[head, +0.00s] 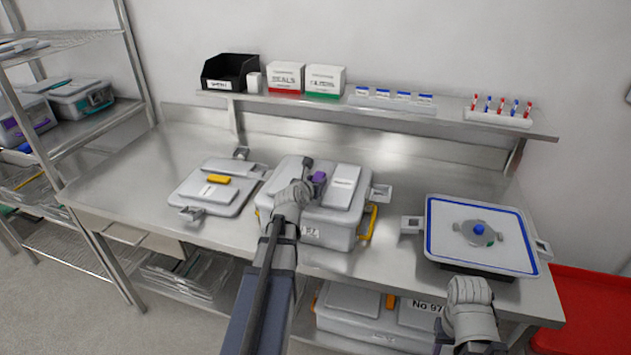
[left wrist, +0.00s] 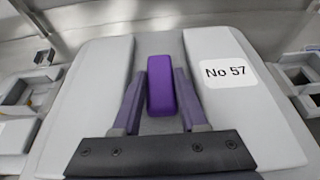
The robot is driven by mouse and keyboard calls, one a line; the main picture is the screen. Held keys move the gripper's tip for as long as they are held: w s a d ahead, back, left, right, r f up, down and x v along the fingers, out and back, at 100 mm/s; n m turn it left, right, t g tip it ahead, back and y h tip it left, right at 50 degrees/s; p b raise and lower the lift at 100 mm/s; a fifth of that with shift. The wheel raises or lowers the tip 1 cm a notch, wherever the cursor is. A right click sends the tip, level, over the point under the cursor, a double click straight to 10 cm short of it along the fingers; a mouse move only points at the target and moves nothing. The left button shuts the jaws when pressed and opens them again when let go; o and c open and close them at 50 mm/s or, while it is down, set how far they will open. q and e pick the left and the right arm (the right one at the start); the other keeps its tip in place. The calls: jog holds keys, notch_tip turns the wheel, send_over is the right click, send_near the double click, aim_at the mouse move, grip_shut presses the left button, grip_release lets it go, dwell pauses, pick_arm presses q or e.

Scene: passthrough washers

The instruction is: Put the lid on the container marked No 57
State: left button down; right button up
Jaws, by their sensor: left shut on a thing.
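A pale grey lid (head: 291,168) with a purple handle (head: 319,178) lies over the grey container (head: 336,235) at the middle of the table. Whether its edges are fully seated cannot be told. In the left wrist view, the lid (left wrist: 95,90) shows a "No 57" label (left wrist: 225,72) right of the purple handle (left wrist: 161,85). My left gripper (left wrist: 161,98) has its fingers on both sides of this handle, shut on it. The container's front label is partly hidden by my left arm. My right gripper (head: 472,305) is over the table's front edge, its fingers not clearly visible.
A grey lid (head: 240,190) with a yellow handle (head: 219,180) lies at the left. A blue-rimmed tray (head: 500,262) sits at the right. A container marked No 97 (head: 350,300) is on the lower shelf. Boxes and tube racks stand on the back ledge (head: 440,118).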

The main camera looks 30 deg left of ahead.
pick_arm(q)
jog(key=shift+f+b, duration=0.75)
dwell(0.4)
dwell(0.4)
jog(key=shift+c, duration=0.3)
grip_release()
jog(key=shift+r+p, duration=3.6)
jog(key=shift+f, duration=0.1)
grip_shut()
jog(key=shift+f, duration=0.15)
